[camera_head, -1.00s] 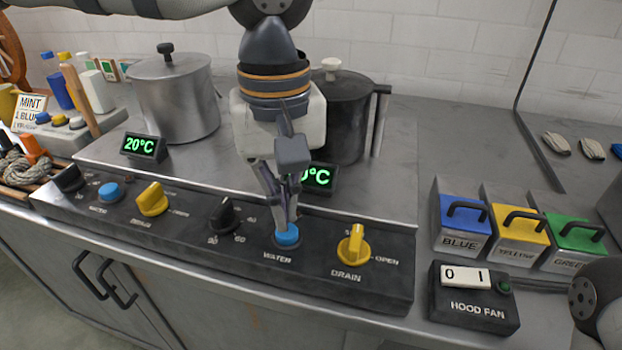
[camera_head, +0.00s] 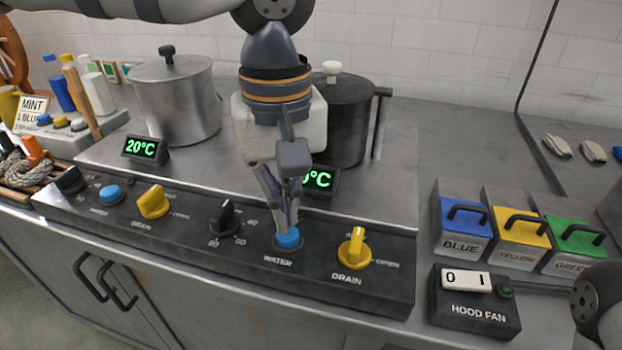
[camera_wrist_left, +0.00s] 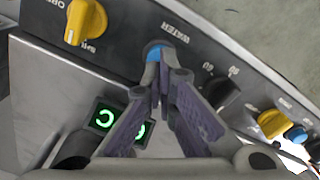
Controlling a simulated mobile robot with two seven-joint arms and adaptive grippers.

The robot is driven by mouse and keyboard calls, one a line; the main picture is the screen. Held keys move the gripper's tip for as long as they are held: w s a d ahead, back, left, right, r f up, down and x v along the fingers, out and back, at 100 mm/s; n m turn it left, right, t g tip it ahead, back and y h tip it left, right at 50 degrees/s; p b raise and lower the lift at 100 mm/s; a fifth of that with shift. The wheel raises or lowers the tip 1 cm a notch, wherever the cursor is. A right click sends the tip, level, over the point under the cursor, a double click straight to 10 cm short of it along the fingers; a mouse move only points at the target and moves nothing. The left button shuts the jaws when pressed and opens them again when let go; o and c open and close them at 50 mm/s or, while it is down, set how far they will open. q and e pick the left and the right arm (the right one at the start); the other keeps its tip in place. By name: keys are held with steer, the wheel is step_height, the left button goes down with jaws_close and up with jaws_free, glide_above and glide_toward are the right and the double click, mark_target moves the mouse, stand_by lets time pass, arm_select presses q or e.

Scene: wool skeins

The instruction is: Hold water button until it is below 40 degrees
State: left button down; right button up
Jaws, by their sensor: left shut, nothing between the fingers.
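The blue water button (camera_head: 288,238) of the right-hand pot sits on the dark control panel (camera_head: 330,285). My left gripper (camera_head: 287,228) is shut and empty, pointing down with its fingertips at the button, seemingly touching it; how far the button is pressed cannot be told. In the left wrist view the fingertips also meet at the blue button (camera_wrist_left: 154,51). The right temperature display (camera_head: 320,180) is partly hidden by my gripper; only a green "0°C" ending shows. The black pot (camera_head: 345,120) stands behind my gripper. My right gripper is not visible, only part of my right arm at the lower right.
The yellow drain knob (camera_head: 352,250) is right of the button, and a black dial (camera_head: 224,218) is left. A steel pot (camera_head: 178,105) stands behind a display (camera_head: 146,149) reading 20°C. The hood fan box (camera_head: 475,305) and coloured boxes (camera_head: 462,228) are at the right.

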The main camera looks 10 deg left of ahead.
arm_select(q)
steer(key=shift+f, duration=1.35)
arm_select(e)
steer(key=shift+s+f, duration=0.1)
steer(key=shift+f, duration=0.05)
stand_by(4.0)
arm_select(q)
step_height(320, 180, up, 7)
steer(key=p, duration=0.4)
steer(key=shift+r+p, duration=0.2)
steer(key=shift+p, duration=0.2)
steer(key=shift+f, duration=0.2)
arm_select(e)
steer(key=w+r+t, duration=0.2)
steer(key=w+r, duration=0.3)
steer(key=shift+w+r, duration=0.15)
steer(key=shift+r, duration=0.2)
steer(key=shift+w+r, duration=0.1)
